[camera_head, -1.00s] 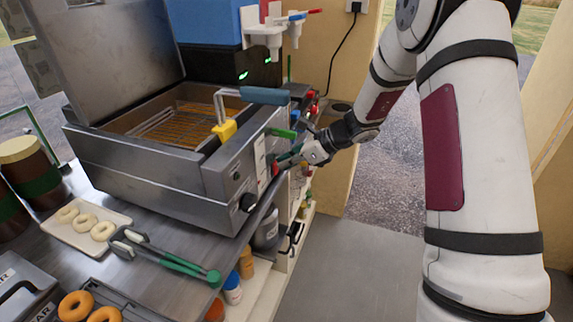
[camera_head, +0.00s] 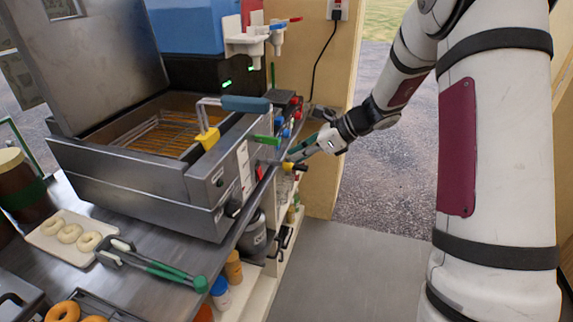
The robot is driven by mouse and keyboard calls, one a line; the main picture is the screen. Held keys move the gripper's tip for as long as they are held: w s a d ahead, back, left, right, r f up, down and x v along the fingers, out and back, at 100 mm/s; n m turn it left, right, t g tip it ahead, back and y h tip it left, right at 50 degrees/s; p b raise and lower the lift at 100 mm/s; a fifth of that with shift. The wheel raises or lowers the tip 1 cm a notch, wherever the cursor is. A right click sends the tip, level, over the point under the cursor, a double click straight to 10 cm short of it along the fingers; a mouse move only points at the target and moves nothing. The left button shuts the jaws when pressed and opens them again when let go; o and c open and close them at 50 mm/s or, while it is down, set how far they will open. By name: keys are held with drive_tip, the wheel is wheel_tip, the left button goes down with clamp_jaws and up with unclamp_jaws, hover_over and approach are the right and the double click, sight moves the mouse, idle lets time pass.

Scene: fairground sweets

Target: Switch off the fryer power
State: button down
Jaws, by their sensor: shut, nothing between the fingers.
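The fryer (camera_head: 130,188) is a steel box with its lid raised and a wire basket in its well. Its right side carries a pale label strip (camera_head: 243,165), a small red part (camera_head: 259,173) that looks like a switch, and a dark knob (camera_head: 233,207). Whether the red part is on or off is too small to tell. My gripper (camera_head: 295,158) is shut and empty. It is to the right of the fryer's side panel and appears apart from it, with its tips pointing left toward the panel.
The basket's blue-grey handle (camera_head: 246,103) and a green lever (camera_head: 266,140) stick out on the right near my gripper. Tongs (camera_head: 150,264) and a tray of pale doughnuts (camera_head: 49,244) lie on the counter in front. Shelves with jars are below. The floor (camera_head: 345,270) at right is clear.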

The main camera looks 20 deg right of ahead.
drive_tip(key=shift+r+v, duration=0.25)
drive_tip(key=shift+v, duration=1.2)
drive_tip(key=shift+w+a, duration=0.15)
drive_tip(key=s+a+r+n+g+h+p, duration=0.1)
drive_tip(key=s+a+r+n, duration=0.4)
drive_tip(key=s, duration=0.4)
drive_tip(key=s+a+r+n+g+h+p, duration=0.15)
drive_tip(key=s+a+r+n, duration=0.25)
drive_tip(key=s+r+n, duration=0.4)
drive_tip(key=s+d+n+h, duration=0.3)
drive_tip(key=s+n+h, duration=0.2)
drive_tip(key=s+n, duration=0.7)
drive_tip(key=s+t, duration=0.1)
drive_tip(key=s, duration=0.6)
drive_tip(key=shift+s, duration=0.3)
